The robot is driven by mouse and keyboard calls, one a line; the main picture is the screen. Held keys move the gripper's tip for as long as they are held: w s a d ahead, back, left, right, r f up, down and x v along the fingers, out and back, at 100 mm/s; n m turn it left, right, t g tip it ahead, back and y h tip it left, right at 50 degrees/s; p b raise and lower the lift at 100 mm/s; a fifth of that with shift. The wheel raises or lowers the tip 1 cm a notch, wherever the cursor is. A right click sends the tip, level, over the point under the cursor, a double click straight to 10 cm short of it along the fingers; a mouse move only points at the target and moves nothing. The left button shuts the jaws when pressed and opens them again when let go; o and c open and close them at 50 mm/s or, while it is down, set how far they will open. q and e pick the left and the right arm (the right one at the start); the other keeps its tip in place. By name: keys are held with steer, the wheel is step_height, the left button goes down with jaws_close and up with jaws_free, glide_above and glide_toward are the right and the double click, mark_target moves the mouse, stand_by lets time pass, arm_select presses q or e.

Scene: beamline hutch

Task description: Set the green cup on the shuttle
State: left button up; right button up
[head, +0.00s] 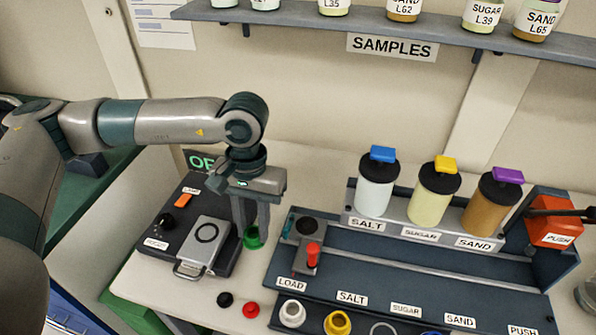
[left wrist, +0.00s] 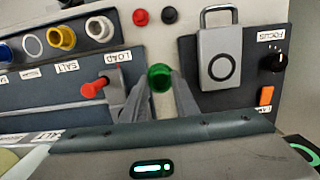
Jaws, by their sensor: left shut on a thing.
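The green cup (head: 252,238) is small and sits between the fingertips of my left gripper (head: 256,230), which is shut on it. In the left wrist view the cup (left wrist: 160,78) shows between the two finger ends (left wrist: 160,88). The cup is between the control box and the rail unit; I cannot tell its exact height above the table. What looks like the shuttle (head: 308,228) is at the LOAD end of the rail, beside a red knob (head: 313,250). The red knob also shows in the left wrist view (left wrist: 92,88). My right gripper is not in view.
A control box (head: 165,243) with a hinged grey plate stands left of the cup. Salt, sugar and sand dispensers (head: 436,195) stand behind the rail (head: 440,272). Colored cups, including a yellow one (head: 338,323), are in front. A red PUSH block (head: 553,232) is at right.

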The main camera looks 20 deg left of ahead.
arm_select(q)
steer(key=shift+w+a, duration=0.1)
steer(key=shift+w, duration=0.05)
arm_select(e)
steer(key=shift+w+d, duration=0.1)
arm_select(q)
steer(key=shift+r, duration=0.1)
